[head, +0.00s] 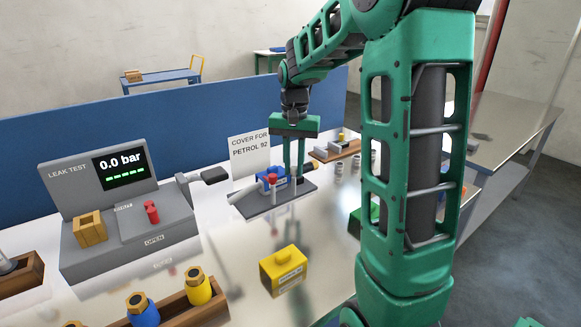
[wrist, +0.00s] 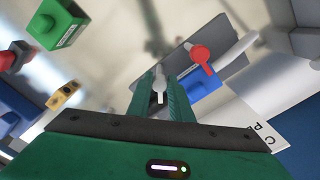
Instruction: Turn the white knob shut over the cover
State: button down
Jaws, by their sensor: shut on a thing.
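The white knob (wrist: 160,85) shows in the wrist view between the fingers of my gripper (wrist: 161,92), which is shut on it. In the head view my gripper (head: 294,172) reaches straight down onto the right part of a grey fixture plate (head: 300,188). A blue block (head: 266,184) sits on that plate beside the gripper; it also shows in the wrist view (wrist: 205,87). I cannot tell for sure whether it is the cover. A red knob (wrist: 201,55) stands over or beside the blue block. The white knob's base is hidden.
A sign reading COVER FOR PETROL 92 (head: 249,155) stands behind the fixture. A leak tester (head: 130,215) reading 0.0 bar is at the left. A yellow block (head: 283,269) lies in front on the bench. A green block (wrist: 56,24) is off to one side. A wooden rack (head: 180,310) holds coloured pieces.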

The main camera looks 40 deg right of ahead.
aim_at(293, 167)
jog(key=n, duration=0.3)
jog(key=shift+w+r+n, duration=0.1)
jog(key=shift+w+n, duration=0.1)
jog(key=shift+n, duration=2)
jog(key=c, duration=1.6)
grip_release()
jog(key=shift+s, duration=0.1)
jog(key=shift+d, duration=0.1)
notch_tip(293, 167, up, 11)
jog(key=shift+f, duration=0.2)
